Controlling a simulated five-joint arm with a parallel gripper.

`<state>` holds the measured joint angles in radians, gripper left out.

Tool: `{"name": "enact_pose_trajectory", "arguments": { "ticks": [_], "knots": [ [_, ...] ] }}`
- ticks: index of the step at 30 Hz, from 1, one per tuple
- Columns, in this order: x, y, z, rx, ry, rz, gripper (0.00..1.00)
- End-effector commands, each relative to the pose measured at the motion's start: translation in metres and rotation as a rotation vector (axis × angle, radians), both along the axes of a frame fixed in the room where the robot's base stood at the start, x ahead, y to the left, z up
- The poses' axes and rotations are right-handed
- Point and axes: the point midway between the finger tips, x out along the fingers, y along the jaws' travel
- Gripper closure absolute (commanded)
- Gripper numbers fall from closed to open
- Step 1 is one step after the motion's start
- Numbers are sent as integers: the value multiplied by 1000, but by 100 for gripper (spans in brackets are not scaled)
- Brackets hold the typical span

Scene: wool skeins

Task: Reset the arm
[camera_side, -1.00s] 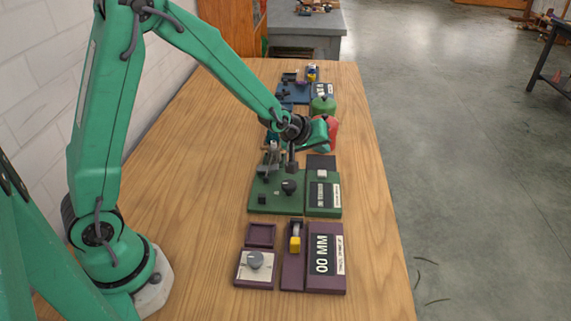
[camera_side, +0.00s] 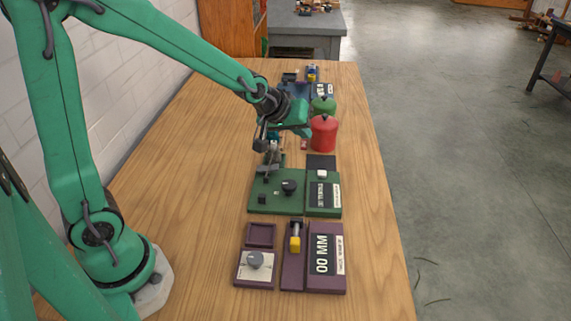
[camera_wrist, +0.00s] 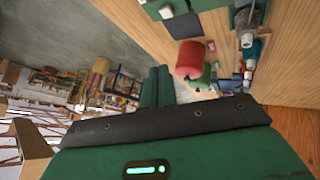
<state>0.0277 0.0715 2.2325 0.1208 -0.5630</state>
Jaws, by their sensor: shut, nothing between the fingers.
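My gripper (camera_side: 302,124) hangs over the middle of the table in the side view, above the far end of the green device and beside the red pot. Its two green fingers (camera_wrist: 155,86) lie side by side, shut and empty, in the wrist view. My arm reaches from the left with its forearm sloping down to the wrist. The gripper appears clear of the things below it, though its fingertips are hard to make out in the side view.
The green device (camera_side: 276,204) with a black knob stands mid-table. The red pot (camera_side: 323,134) and green pot (camera_side: 323,105) stand beyond it. A purple set with a "00 MM" panel (camera_side: 321,262) is at the front and a blue set (camera_side: 293,91) at the back. The table's left part is clear.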

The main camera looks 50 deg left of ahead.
Motion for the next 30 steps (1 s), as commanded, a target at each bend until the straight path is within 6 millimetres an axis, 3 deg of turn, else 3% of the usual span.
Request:
{"name": "enact_pose_trajectory", "arguments": {
  "ticks": [3, 12, 21, 30],
  "knots": [
    [-23, 2, 20, 40, 18, -42, 100],
    [-84, 7, 54, 137, 77, -157, 100],
    [-151, 10, 74, 226, 136, -279, 100],
    [-212, 12, 80, 300, 192, -393, 100]
  ]
}}
